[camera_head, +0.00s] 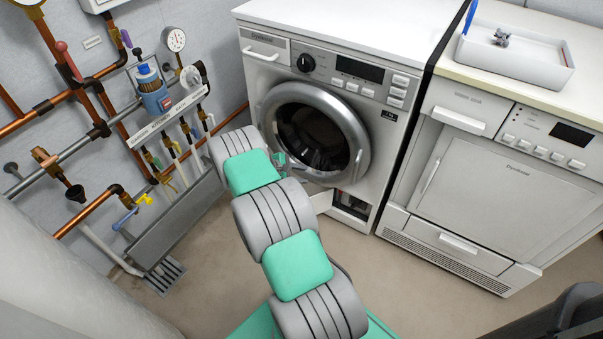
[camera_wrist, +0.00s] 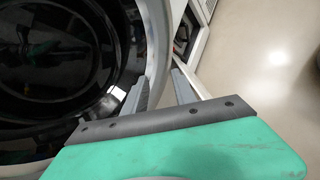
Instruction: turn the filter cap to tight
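The filter recess (camera_head: 352,206) is a dark opening low at the right of the washing machine's front, with a small reddish part inside. The filter cap itself is too small to make out, so its turn position cannot be told. The recess also shows at the top of the wrist view (camera_wrist: 184,38), beyond my fingers. My gripper (camera_wrist: 160,74) is open, with its two grey fingers apart and nothing visibly held between them. It is close to the washer's round door, left of the recess and apart from it. In the head view my arm mostly hides the gripper.
The washing machine (camera_head: 372,128) has its round door (camera_head: 357,145) closed. A dryer (camera_head: 500,190) stands to its right. Pipes, gauges and a drain trough (camera_head: 180,222) line the left wall. Floor (camera_head: 430,285) in front of the machines is clear.

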